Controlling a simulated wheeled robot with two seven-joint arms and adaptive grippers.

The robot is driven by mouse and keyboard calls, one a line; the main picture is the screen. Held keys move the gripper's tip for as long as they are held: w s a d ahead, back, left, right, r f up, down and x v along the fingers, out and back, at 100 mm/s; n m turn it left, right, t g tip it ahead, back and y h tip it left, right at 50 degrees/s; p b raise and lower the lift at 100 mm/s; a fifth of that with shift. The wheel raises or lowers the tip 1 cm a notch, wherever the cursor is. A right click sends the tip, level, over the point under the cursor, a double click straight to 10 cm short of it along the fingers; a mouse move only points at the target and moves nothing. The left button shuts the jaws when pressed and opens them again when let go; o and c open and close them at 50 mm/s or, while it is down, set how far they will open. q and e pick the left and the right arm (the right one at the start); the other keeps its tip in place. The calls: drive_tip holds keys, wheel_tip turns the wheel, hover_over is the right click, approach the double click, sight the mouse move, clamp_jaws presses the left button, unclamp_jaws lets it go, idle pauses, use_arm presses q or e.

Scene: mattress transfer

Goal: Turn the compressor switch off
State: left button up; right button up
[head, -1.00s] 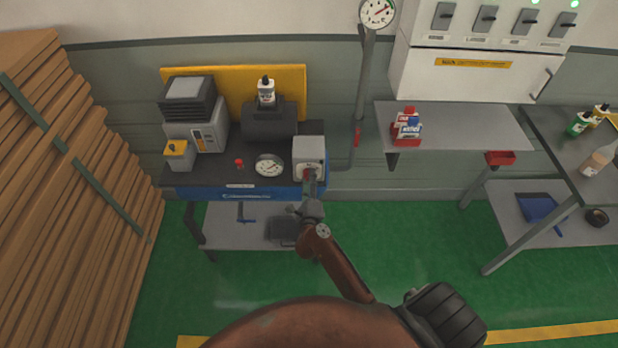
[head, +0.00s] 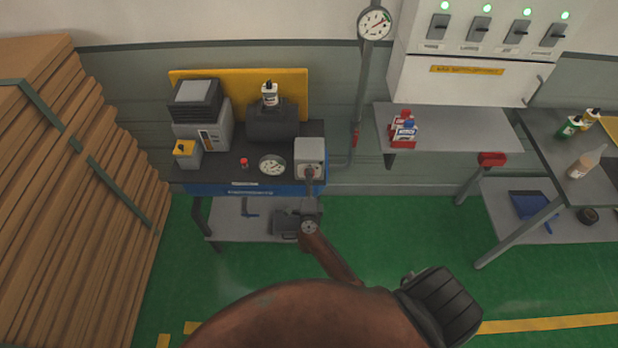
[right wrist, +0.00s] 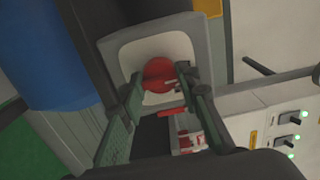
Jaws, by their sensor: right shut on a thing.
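The compressor switch is a light grey box (head: 310,151) at the right end of the dark compressor bench, with a pale front plate. In the right wrist view its red knob (right wrist: 158,72) sits on the pale plate (right wrist: 180,48). My right gripper (head: 309,177) is at the box's front, its fingers shut on the red knob. In the right wrist view the gripper (right wrist: 163,78) has one finger on each side of the knob. The knob's exact turn angle is hard to tell. My left gripper is not in view.
The bench (head: 225,172) also holds a grey machine (head: 203,125) and a round gauge (head: 272,165). A red pipe valve (head: 355,138) is right of the box. A wall shelf (head: 460,130) and a breaker panel with green lights (head: 485,35) are further right. Stacked boards (head: 60,190) stand left.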

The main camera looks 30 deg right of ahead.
drive_tip(key=o, duration=1.2)
drive_tip(key=shift+c, duration=0.2)
drive_tip(key=shift+s, duration=0.1)
drive_tip(key=v, duration=1.1)
drive_tip(key=shift+s+a, duration=0.3)
drive_tip(key=shift+a, duration=0.05)
drive_tip(key=shift+f, duration=0.1)
